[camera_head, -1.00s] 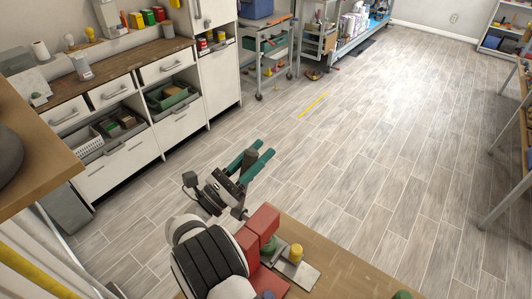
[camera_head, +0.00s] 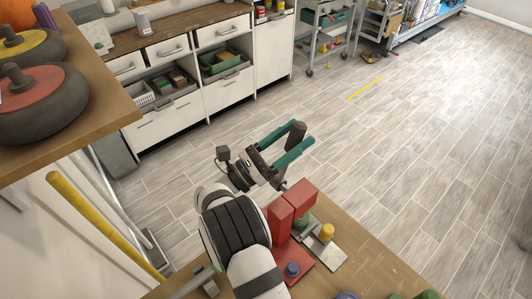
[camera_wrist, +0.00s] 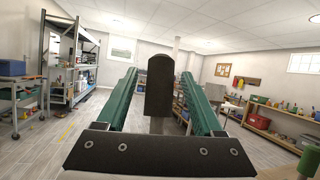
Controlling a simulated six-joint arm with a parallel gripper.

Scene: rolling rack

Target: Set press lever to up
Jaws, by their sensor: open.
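The red press (camera_head: 279,220) stands on the wooden bench top, just beyond my white and black arm. Its lever, with a dark rounded grip (camera_head: 297,132), rises from beside the red body and points up in the head view. My gripper (camera_head: 300,134) has two green fingers, spread open on either side of the grip. In the wrist view the grip (camera_wrist: 160,85) stands upright between the open fingers on a grey shaft (camera_wrist: 157,125), with a visible gap on each side. The lever's lower end is partly hidden by the gripper and press.
The bench (camera_head: 372,262) also carries a grey plate (camera_head: 330,254) with a yellow knob (camera_head: 327,231), and a blue knob (camera_head: 292,269). A wooden shelf with dark round weights (camera_head: 45,105) juts in at left. The floor beyond the bench is clear up to the white cabinets (camera_head: 225,92).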

